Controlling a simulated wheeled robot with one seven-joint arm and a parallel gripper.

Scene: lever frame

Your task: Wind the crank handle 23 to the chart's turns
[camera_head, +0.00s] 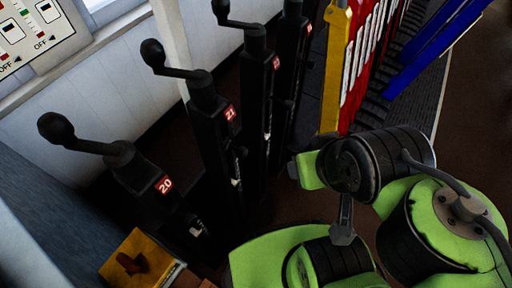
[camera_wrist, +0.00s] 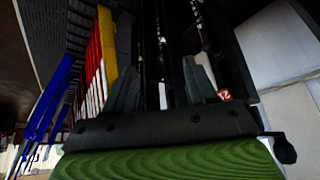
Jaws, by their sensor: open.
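Several black crank posts stand in a row in the head view. The nearest carries the red label 20 (camera_head: 164,185) and the one behind it the label 21 (camera_head: 230,113). The two farther red labels are too small to read surely. The farthest post (camera_head: 291,38) of these, possibly 23, has its crank cut off by the top edge. My gripper (camera_wrist: 162,78) is open and empty in the wrist view, its two fingers apart in front of dark posts. A red label (camera_wrist: 224,95) shows beside the right finger, not clearly readable. No turns chart is readable.
Yellow (camera_head: 335,65) and red levers (camera_head: 362,65) stand right of the crank posts, with blue levers (camera_head: 440,45) beyond. A switch panel (camera_head: 30,32) is at the top left. A yellow box (camera_head: 140,258) is at the lower front. A pale panelled wall (camera_head: 110,120) runs behind the cranks.

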